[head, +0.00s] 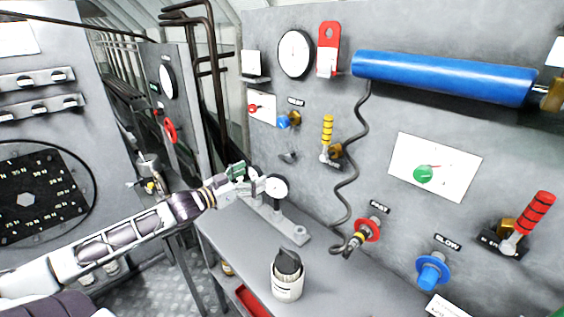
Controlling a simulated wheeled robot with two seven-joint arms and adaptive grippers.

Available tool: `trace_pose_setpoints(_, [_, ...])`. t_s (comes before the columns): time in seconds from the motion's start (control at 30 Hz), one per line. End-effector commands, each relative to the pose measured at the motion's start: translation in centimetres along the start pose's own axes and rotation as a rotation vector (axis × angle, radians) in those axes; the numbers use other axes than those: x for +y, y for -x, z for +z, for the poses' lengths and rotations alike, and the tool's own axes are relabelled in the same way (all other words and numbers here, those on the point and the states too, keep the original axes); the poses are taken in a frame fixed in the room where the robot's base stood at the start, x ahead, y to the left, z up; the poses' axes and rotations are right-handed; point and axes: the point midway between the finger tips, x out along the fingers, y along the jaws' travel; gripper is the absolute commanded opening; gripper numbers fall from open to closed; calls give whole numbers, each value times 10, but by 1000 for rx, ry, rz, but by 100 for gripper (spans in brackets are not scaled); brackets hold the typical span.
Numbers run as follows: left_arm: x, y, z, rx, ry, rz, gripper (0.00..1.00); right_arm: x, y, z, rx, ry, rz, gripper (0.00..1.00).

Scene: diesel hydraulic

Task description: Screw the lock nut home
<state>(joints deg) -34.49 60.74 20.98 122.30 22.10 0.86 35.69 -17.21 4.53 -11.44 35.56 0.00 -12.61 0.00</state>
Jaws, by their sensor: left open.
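My left arm comes in from the lower left. Its gripper (243,173) is open beside a small dial gauge (276,187) on a grey metal fixture (270,219) on the bench. A small green part shows at the fingers, and I cannot tell whether it belongs to the gripper. The fixture's bar has a round fitting (300,230) at its near end. I cannot make out the lock nut for certain; it is too small or hidden by the gripper. My right gripper is not in view.
The grey bench (245,245) carries a white pot (287,281) with dark contents at its front. Behind stands a panel with a blue cylinder (440,78), a coiled black hose (346,185), a red knob (368,230), a blue knob (431,272) and a red-handled lever (533,218).

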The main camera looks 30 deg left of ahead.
Motion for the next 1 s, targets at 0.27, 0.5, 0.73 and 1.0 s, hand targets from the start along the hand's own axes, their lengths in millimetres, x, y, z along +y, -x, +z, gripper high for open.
trace_pose_setpoints(0.27, [0, 0, -1, 3, 162, 2, 84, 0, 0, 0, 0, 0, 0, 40])
trace_pose_setpoints(0.5, [0, 0, -1, 2, 175, 2, 84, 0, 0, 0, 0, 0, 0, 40])
trace_pose_setpoints(0.73, [0, 0, -1, 2, 174, 2, 84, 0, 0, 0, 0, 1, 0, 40])
trace_pose_setpoints(1.0, [0, -5, -1, 4, 173, 2, 84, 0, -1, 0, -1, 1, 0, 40])
